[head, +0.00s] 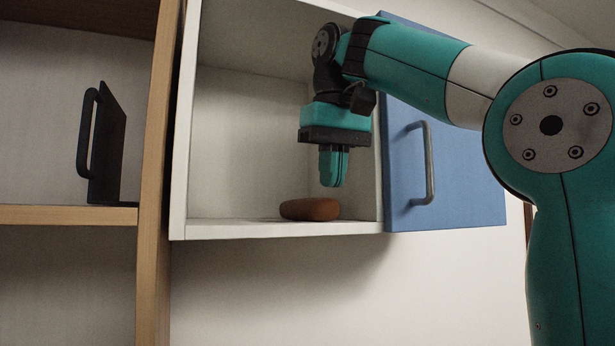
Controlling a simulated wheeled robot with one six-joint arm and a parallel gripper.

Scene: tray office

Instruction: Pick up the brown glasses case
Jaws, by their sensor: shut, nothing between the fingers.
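The brown glasses case (310,209) lies on the floor of a white wall cabinet (240,230), near its front edge. My gripper (331,185) points down inside the cabinet opening. Its teal fingers are shut with nothing between them. The fingertips show just above the right part of the case, with a small gap in the picture. I cannot tell from this one view how far in front of or behind the case they are.
The cabinet's blue door (460,195) with a metal handle (428,165) stands open to the right. A wooden shelf (60,214) at the left holds a black bookend-like object (108,150) with a handle. The cabinet floor left of the case is clear.

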